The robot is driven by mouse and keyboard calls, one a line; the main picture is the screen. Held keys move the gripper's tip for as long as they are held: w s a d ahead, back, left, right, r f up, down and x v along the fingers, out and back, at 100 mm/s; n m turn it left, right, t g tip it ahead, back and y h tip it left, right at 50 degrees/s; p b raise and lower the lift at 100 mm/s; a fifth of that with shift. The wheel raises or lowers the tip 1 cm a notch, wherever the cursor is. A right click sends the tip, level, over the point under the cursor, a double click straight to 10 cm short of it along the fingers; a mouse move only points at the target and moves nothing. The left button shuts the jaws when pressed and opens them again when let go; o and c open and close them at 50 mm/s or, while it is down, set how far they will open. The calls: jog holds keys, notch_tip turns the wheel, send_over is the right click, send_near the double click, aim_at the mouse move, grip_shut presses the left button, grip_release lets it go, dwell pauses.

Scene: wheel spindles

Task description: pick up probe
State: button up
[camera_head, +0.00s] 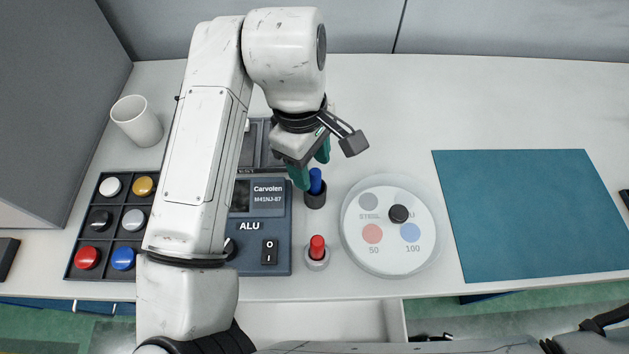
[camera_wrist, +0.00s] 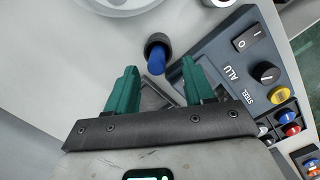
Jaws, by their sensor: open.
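The probe (camera_head: 316,182) is a blue, round-ended cylinder standing upright in a dark cup-like holder (camera_head: 315,200), to the right of the Carvolen device (camera_head: 263,220). Only its upper part shows; its lower end is hidden in the holder. My gripper (camera_head: 310,170) has green fingers, open and empty, close above and behind the probe in the head view. In the wrist view the probe (camera_wrist: 156,64) lies just ahead of and between the two spread fingertips (camera_wrist: 159,72). I cannot tell whether either finger touches it.
A red-topped piece (camera_head: 317,248) in a grey ring stands in front of the holder. A round marked plate (camera_head: 375,250) with a black knob lies to the right, beside a teal mat (camera_head: 530,215). A black tray of coloured knobs (camera_head: 104,246) and a white cup (camera_head: 137,122) are at left.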

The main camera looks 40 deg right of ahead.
aim_at(315, 171)
jog(key=f, duration=0.4)
jog(key=shift+s+d+f+p, duration=0.3)
jog(key=shift+f, duration=0.1)
jog(key=shift+c, duration=0.4)
grip_shut()
